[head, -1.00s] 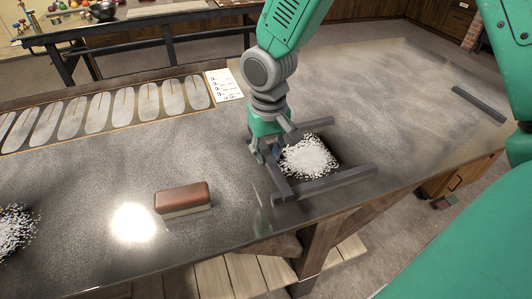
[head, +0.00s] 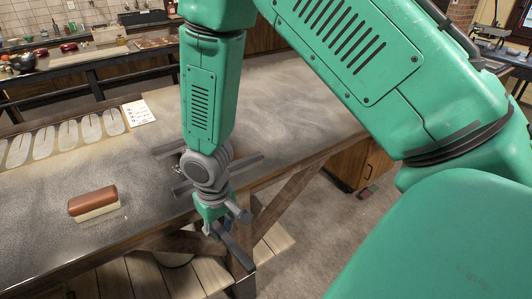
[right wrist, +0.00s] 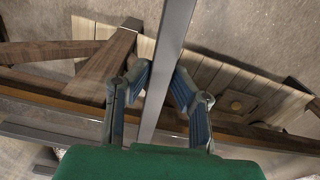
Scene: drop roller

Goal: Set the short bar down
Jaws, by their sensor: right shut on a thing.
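My right gripper (head: 221,228) is shut on a short dark grey bar (head: 238,252) and holds it in the air by the table's front edge. In the right wrist view the bar (right wrist: 168,60) runs lengthwise between the two fingers, with slats and floor beneath. Two other grey bars lie on the dark tabletop (head: 150,195) behind the wrist: a farther one (head: 168,148) and a longer nearer one (head: 245,164). My wrist partly hides them. My left gripper is out of view.
A brown-topped block (head: 93,202) lies on the table at left. Pale flat shapes (head: 75,133) and a white card (head: 139,112) lie farther back. Wooden slats (head: 190,276) and table legs are below the front edge. The tabletop between block and bars is clear.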

